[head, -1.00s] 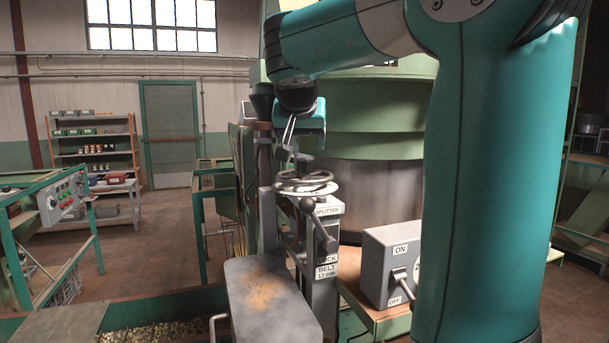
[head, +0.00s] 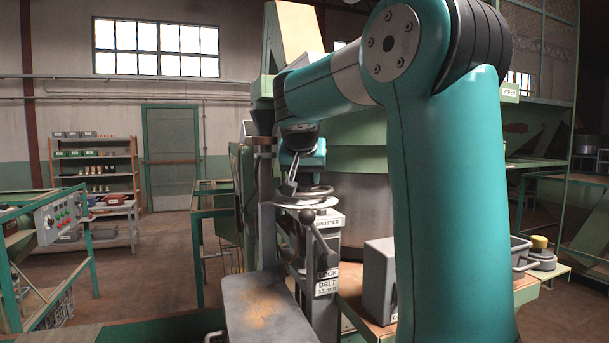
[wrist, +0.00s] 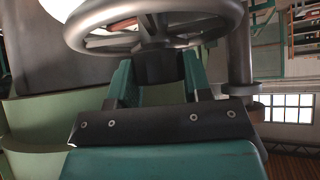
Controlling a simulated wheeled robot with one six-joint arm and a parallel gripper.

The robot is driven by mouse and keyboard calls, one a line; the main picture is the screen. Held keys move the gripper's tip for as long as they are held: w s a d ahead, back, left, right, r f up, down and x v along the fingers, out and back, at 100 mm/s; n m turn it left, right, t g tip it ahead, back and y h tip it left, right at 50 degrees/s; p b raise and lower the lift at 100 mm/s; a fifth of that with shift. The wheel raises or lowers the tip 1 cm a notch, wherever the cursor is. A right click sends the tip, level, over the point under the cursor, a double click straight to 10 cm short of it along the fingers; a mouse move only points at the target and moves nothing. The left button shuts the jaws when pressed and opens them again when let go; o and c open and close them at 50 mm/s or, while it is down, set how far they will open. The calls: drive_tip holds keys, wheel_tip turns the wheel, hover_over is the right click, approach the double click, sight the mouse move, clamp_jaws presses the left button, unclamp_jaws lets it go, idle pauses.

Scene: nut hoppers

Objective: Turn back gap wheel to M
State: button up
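The gap wheel, a pale metal handwheel (head: 318,190), sits on top of the splitter post in the head view. It fills the top of the wrist view (wrist: 90,40), with rim and spokes showing. My gripper (head: 288,190) reaches down to the wheel from above. In the wrist view my gripper (wrist: 158,80) has its two teal fingers apart, one on each side of the wheel's dark hub (wrist: 158,66). The hub fills the space between them; I cannot tell whether they press on it. No M mark or pointer can be read.
Below the wheel are labels reading SPLITTER, LOCK and BELT 13 mm (head: 326,287), with a ball-ended lever (head: 323,245) beside them. A grey flat cover (head: 265,308) lies in front. A grey switch box (head: 380,280) stands right, partly behind my arm. Open floor lies left.

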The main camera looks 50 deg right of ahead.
drive_tip(key=shift+m, duration=0.4)
drive_tip(key=m+g+p, duration=0.1)
drive_tip(key=m+g+h+p, duration=0.1)
drive_tip(key=shift+w+a+r+m+g, duration=0.1)
drive_tip(key=shift+w+r+m+g, duration=0.05)
drive_tip(key=shift+m+g, duration=0.2)
drive_tip(key=m+g+p, duration=0.2)
drive_tip(key=m+p, duration=0.1)
drive_tip(key=p, duration=0.1)
drive_tip(key=shift+r+m+g+h, duration=0.1)
drive_tip(key=shift+m+g+h, duration=0.2)
drive_tip(key=shift+m+g, duration=0.05)
drive_tip(key=m+g+p, duration=0.2)
drive_tip(key=m+p, duration=0.1)
drive_tip(key=shift+g, duration=0.3)
drive_tip(key=shift+m+g+y+p, duration=0.6)
drive_tip(key=shift+m+g+p, duration=0.1)
drive_tip(key=shift+m+p, duration=0.6)
drive_tip(key=shift+f, duration=0.25)
drive_tip(key=o, duration=0.9)
